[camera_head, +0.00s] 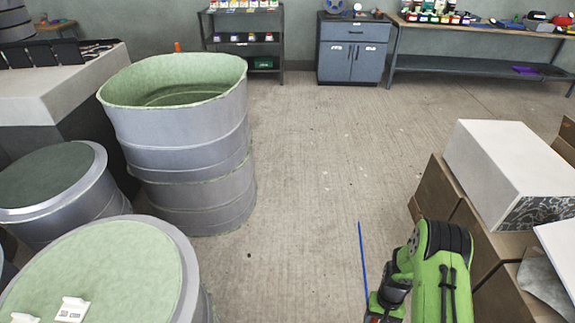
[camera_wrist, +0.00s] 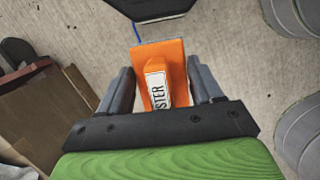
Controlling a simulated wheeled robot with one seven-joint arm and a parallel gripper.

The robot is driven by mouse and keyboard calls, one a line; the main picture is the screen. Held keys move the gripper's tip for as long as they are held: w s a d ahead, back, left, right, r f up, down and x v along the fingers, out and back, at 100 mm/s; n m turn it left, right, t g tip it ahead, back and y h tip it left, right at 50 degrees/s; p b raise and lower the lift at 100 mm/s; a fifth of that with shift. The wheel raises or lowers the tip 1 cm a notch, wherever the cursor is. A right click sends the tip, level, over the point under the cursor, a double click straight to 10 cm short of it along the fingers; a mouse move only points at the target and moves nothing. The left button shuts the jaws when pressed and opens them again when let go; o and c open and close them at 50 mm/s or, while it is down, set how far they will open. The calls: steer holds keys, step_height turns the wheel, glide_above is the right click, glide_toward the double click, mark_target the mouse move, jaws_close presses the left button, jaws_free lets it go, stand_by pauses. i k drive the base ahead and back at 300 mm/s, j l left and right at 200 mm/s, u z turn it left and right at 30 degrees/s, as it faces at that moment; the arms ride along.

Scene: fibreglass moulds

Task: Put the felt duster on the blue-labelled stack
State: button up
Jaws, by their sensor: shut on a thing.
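The felt duster is an orange block with a white label ending in "STER". It shows in the wrist view (camera_wrist: 178,55) between the two grey fingers of my gripper (camera_wrist: 160,68), which is shut on it. In the head view my gripper is at the bottom edge, mostly cut off, above the floor left of the boxes. Round grey moulds with pale green insides or tops stand at the left: a tall open stack (camera_head: 190,135), a low dark-topped one (camera_head: 50,185) and a near one (camera_head: 120,265). I see no blue label on them.
Cardboard boxes (camera_head: 480,235) with a white block (camera_head: 515,165) stand at the right. A thin blue line (camera_head: 362,265) shows beside my arm. A blue cabinet (camera_head: 352,50), a shelf (camera_head: 245,40) and a bench (camera_head: 480,65) stand at the back. The middle floor is clear.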

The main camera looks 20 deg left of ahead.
mark_target(131, 296)
steer(key=i+u, duration=0.15)
steer(key=u, duration=0.3)
steer(key=i+u, duration=0.15)
steer(key=u, duration=0.25)
steer(key=i+u, duration=0.15)
steer(key=u, duration=0.3)
steer(key=i+l+u, duration=0.1)
steer(key=u, duration=0.35)
steer(key=i+l+u, duration=0.1)
steer(key=u, duration=0.35)
steer(key=i+l+u, duration=0.15)
steer(key=u, duration=0.25)
